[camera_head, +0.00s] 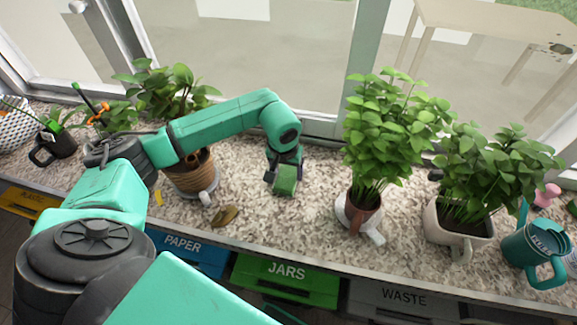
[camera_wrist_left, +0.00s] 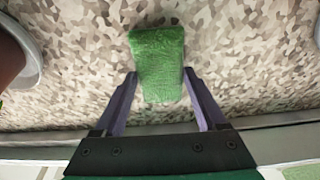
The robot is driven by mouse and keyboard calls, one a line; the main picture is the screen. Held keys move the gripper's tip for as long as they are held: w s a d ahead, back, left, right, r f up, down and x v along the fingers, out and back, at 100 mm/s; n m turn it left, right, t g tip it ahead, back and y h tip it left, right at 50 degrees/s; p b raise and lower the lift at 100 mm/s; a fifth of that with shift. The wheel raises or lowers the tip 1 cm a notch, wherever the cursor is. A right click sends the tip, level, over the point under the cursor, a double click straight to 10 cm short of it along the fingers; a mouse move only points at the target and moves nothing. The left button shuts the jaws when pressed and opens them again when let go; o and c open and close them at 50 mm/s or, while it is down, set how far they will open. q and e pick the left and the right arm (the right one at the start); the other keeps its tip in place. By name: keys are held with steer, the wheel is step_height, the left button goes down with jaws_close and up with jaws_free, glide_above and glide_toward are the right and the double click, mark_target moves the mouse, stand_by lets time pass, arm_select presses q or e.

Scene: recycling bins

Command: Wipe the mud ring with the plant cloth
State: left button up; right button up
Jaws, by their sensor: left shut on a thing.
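The green, fuzzy, block-like plant cloth (camera_head: 285,180) is held by my left gripper (camera_head: 284,170) over the speckled windowsill, between the potted plants. In the left wrist view the cloth (camera_wrist_left: 158,62) sits between the two purple fingers of my left gripper (camera_wrist_left: 160,82), which are shut on it. Whether the cloth touches the sill is hard to tell. I cannot make out a clear mud ring; a small brown-olive patch or flat thing (camera_head: 224,217) lies on the sill left of the gripper, near the front edge. My right gripper is not in view.
A striped pot (camera_head: 188,177) on a saucer stands to the left, and a brown pot (camera_head: 362,214) and a white planter (camera_head: 459,224) to the right. A teal watering can (camera_head: 535,250) is far right. Bins marked PAPER, JARS (camera_head: 286,281) and WASTE sit below the sill.

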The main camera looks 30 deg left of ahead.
mark_target(286, 167)
arm_select(q)
steer(key=shift+s+d, duration=0.1)
steer(key=shift+s, duration=0.6)
steer(key=shift+s+a+f, duration=0.1)
steer(key=shift+s+a, duration=0.05)
steer(key=shift+a, duration=0.25)
steer(key=shift+w+a+f+b, duration=0.1)
steer(key=shift+w+a+b, duration=0.1)
steer(key=shift+w+b, duration=0.65)
steer(key=shift+w+a+b, duration=0.15)
steer(key=shift+w+b, duration=0.05)
steer(key=shift+w, duration=0.35)
steer(key=shift+w+a+b, duration=0.15)
steer(key=shift+w+b, duration=0.05)
steer(key=shift+w, duration=0.5)
steer(key=shift+s+d+r, duration=0.1)
steer(key=shift+s+r, duration=0.05)
steer(key=shift+s, duration=0.4)
steer(key=shift+s+d+r, duration=0.1)
steer(key=shift+s, duration=0.4)
steer(key=shift+s+d+f, duration=0.1)
steer(key=shift+s+d, duration=0.05)
steer(key=shift+s, duration=0.4)
steer(key=shift+s+d+f, duration=0.1)
steer(key=shift+s+d, duration=0.05)
steer(key=shift+s, duration=0.35)
steer(key=shift+r, duration=0.15)
